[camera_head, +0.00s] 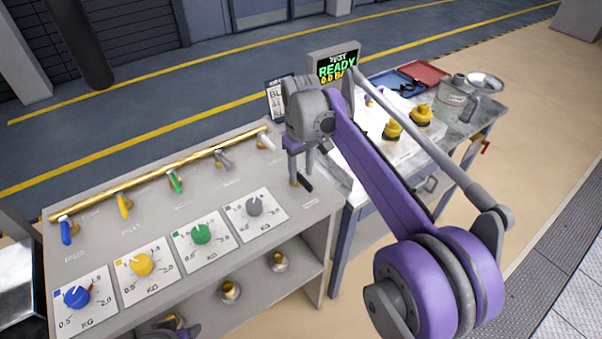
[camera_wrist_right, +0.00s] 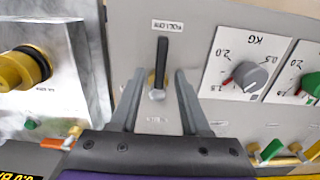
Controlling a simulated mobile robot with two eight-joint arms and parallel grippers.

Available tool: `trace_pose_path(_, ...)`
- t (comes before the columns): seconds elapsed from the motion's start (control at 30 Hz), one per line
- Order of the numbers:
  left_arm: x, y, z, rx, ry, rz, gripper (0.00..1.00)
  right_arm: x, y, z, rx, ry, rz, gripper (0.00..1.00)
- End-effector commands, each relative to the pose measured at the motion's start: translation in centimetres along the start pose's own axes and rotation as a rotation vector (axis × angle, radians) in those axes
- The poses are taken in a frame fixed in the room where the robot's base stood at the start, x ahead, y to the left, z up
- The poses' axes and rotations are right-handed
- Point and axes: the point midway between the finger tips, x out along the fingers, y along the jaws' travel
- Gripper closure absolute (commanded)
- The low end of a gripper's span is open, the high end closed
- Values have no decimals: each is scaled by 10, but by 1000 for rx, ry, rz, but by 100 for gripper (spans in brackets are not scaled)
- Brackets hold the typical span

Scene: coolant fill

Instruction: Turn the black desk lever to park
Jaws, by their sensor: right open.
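The black desk lever (camera_wrist_right: 162,62) stands between the fingers of my right gripper (camera_wrist_right: 160,76) in the right wrist view, with gaps on both sides. It points up in that view from a pale pivot toward a small label too blurred to read surely. In the head view the lever (camera_head: 305,184) shows just below my right gripper (camera_head: 298,168), at the right end of the grey desk (camera_head: 322,215). My right gripper is open and empty, pointing down.
Blue (camera_head: 66,230), yellow (camera_head: 124,206), green (camera_head: 175,182) and grey (camera_head: 223,160) levers line the desk behind several dials. A brass rail (camera_head: 160,175) runs along the back. A side table to the right holds yellow caps (camera_head: 393,130) and a metal jug (camera_head: 455,98).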

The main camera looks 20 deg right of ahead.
Motion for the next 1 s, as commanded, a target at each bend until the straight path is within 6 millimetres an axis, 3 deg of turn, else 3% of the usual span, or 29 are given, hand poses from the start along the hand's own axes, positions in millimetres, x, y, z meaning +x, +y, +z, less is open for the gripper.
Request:
trace_pose_path(0.37, 1, 0, 0, 0, 0, 0, 50, 9, 0, 0, 0, 0, 0, 54)
trace_pose_path(0.4, 1, 0, 0, 0, 0, 0, 50, 9, 0, 0, 0, 0, 0, 56)
trace_pose_path(0.67, 1, 0, 0, 0, 0, 0, 50, 9, 0, 0, 0, 0, 0, 100)
trace_pose_path(1.0, 1, 0, 0, 0, 0, 0, 50, 8, 0, 0, 0, 0, 0, 100)
